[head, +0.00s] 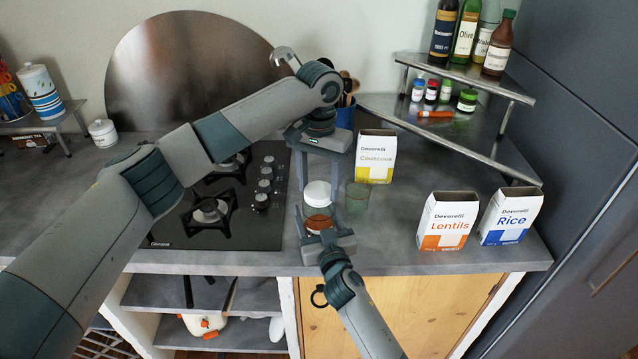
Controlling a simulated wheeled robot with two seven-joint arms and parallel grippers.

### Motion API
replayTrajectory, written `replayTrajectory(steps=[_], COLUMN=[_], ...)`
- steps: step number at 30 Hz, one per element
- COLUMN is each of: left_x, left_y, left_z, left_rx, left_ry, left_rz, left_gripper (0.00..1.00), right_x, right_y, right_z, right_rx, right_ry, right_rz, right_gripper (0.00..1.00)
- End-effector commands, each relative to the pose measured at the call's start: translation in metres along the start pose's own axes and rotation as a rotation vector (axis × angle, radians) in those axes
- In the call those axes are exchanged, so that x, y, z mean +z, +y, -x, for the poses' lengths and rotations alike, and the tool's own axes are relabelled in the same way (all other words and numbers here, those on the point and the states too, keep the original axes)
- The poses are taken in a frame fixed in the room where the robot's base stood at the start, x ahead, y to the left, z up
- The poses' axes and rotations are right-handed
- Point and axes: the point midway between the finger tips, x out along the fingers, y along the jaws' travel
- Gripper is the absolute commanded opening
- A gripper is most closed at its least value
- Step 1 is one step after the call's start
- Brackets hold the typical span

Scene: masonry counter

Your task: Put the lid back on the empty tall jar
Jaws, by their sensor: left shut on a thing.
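A white round lid (317,192) is between the fingers of my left gripper (318,186), which is shut on it from above. Directly below it in the picture is a clear jar with orange-brown contents (318,220); I cannot tell whether the lid touches this jar. My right gripper (318,226) comes from below, its fingers about the lower part of that jar; whether they grip it is unclear. An open, greenish, see-through jar (358,198) that looks empty stands just to the right, no lid on it.
A Couscous box (376,158) stands behind the greenish jar. Lentils (447,222) and Rice (508,217) boxes stand at the right. A black cooktop (235,215) lies left. A metal corner shelf (450,125) holds bottles and small jars.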

Motion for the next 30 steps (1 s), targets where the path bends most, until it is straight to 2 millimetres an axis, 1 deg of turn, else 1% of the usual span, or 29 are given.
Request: replayTrajectory(steps=[24, 25, 29, 30], left_x=[-0.0002, -0.0002, -0.0002, -0.0002], left_y=[-0.0001, -0.0001, -0.0001, -0.0001], left_z=[-0.0006, -0.0006, -0.0006, -0.0006], left_rx=[0.0, 0.0, -0.001, -0.001], left_ry=[0.0, 0.0, 0.0, 0.0], left_rz=[-1.245, -1.283, -1.282, -1.281], left_gripper=[0.25, 0.25, 0.25, 0.54], right_x=[0.0005, 0.0005, 0.0005, 0.0005], right_y=[0.0003, 0.0003, 0.0003, 0.0003], right_z=[0.0001, 0.0001, 0.0001, 0.0001], right_rx=[0.0, 0.0, 0.0, 0.0], right_ry=[-0.001, -0.001, -0.001, -0.001], right_rz=[0.0, 0.0, 0.0, 0.0], right_gripper=[0.0, 0.0, 0.0, 0.0])
